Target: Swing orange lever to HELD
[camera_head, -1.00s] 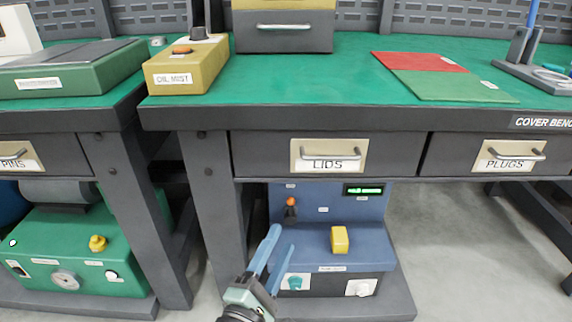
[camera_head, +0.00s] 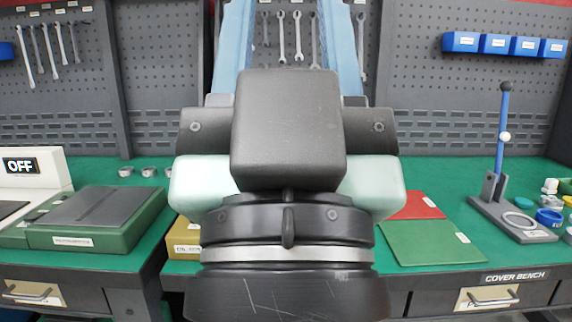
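My gripper (camera_head: 291,25) fills the middle of the head view, close to the camera and pointing up. Its two blue fingers stand wide apart, with only the tool wall visible between them. Their tips run up to or past the top edge. The orange lever is not in view now, nor is the blue unit under the bench with the orange-knobbed lever seen earlier. A yellow box (camera_head: 183,238), labelled OIL MIST in the earlier frame, is mostly hidden behind my gripper.
The green-topped bench (camera_head: 455,200) spans the view behind my gripper. Wrenches (camera_head: 297,38) hang behind.

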